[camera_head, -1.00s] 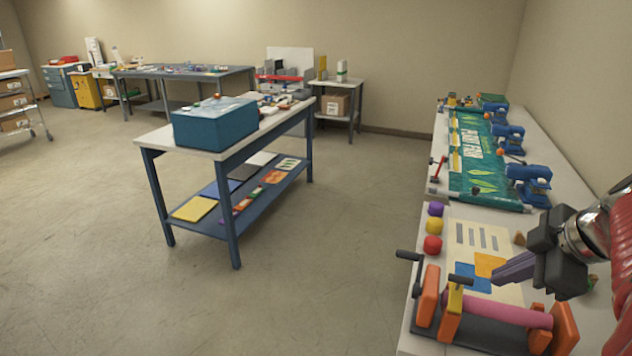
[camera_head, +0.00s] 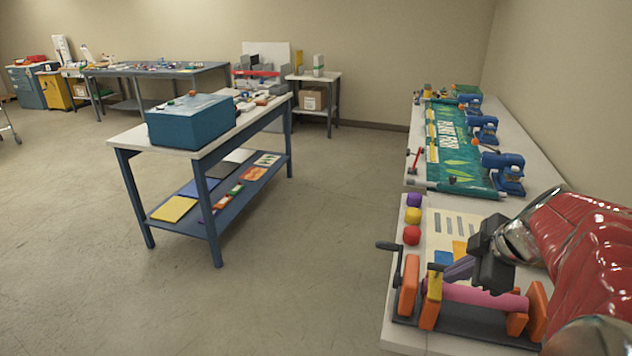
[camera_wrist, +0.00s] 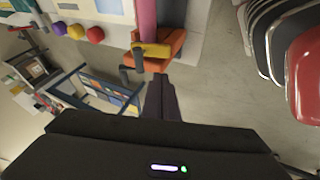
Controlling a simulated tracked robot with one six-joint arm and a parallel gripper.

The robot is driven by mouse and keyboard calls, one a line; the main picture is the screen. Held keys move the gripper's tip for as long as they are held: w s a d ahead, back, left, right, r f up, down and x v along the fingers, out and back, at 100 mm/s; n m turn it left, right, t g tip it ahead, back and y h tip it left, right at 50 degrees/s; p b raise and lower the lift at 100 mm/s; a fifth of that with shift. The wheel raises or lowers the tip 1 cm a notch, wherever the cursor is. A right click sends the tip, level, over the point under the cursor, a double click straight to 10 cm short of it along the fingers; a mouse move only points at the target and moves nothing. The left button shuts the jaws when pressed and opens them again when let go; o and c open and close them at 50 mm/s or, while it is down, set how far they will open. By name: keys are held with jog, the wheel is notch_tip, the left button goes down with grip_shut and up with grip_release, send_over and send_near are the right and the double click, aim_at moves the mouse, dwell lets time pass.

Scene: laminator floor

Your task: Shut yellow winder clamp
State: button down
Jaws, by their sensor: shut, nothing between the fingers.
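The yellow winder clamp (camera_head: 434,285) is a small yellow lever with a dark handle. It stands upright against an orange end block of the winder in the head view, and shows over the orange block in the wrist view (camera_wrist: 152,50). The winder has a pink roll (camera_head: 485,297), orange blocks, a dark base and a black crank (camera_head: 389,246). My gripper (camera_head: 450,272) is shut and empty, its fingers beside the clamp's upper end. In the wrist view the fingertips (camera_wrist: 160,80) lie just below the clamp; whether they touch it is unclear.
Red (camera_head: 411,235), yellow (camera_head: 413,215) and purple balls (camera_head: 414,199) sit along the bench's left edge. Behind lie a printed sheet, a green banner (camera_head: 460,140) and blue clamps (camera_head: 503,172). Open floor lies left of the bench.

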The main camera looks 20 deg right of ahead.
jog(key=shift+w+d+f, duration=0.35)
jog(key=shift+w+f, duration=0.15)
jog(key=shift+w, duration=0.15)
jog(key=shift+w+d+f, duration=0.3)
jog(key=shift+w+f, duration=0.15)
jog(key=shift+w, duration=0.25)
jog(key=shift+w+d+f, duration=0.35)
jog(key=shift+w+f, duration=0.15)
jog(key=shift+w, duration=0.15)
jog(key=shift+d, duration=0.1)
